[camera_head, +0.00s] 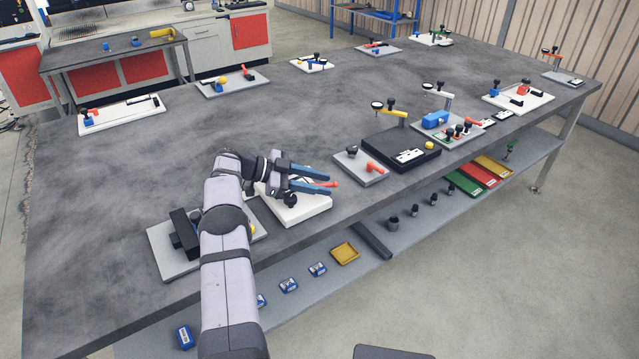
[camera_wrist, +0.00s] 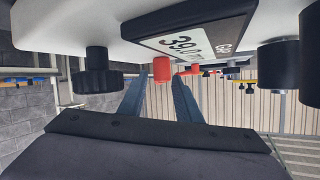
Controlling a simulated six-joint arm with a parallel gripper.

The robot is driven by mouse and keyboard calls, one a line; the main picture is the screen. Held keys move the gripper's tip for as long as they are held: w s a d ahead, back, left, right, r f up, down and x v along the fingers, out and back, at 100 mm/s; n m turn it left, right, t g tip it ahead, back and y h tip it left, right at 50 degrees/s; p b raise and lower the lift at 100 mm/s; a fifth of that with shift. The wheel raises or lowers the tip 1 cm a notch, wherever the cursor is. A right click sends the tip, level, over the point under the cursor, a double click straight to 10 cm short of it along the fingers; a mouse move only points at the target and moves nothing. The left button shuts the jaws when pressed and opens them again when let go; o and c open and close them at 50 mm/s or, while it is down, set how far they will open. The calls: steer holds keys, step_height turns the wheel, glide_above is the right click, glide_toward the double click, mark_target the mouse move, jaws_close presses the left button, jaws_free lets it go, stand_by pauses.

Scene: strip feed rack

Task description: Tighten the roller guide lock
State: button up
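My gripper (camera_head: 326,182) has two blue fingers, which also show in the wrist view (camera_wrist: 158,84). They are spread apart, with a gap between them. They are over a white fixture board (camera_head: 308,211) at the table's near edge. A red handle (camera_head: 332,184) shows at the fingertips; in the wrist view its red end (camera_wrist: 162,69) appears between and just past the tips. I cannot tell whether they touch it. A black knob (camera_head: 290,200) is beside the fingers, at left in the wrist view (camera_wrist: 97,72). Which part is the roller guide lock is unclear.
A grey plate with a black block (camera_head: 184,232) is close on the left, partly behind my arm. A grey plate with a black knob and red handle (camera_head: 362,168) is on the right. A black box (camera_head: 402,150) stands beyond it. The table middle is clear.

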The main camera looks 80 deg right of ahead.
stand_by(0.3)
steer(key=b+v, duration=0.1)
steer(key=v, duration=0.4)
steer(key=shift+w+f, duration=0.1)
steer(key=shift+v, duration=1.1)
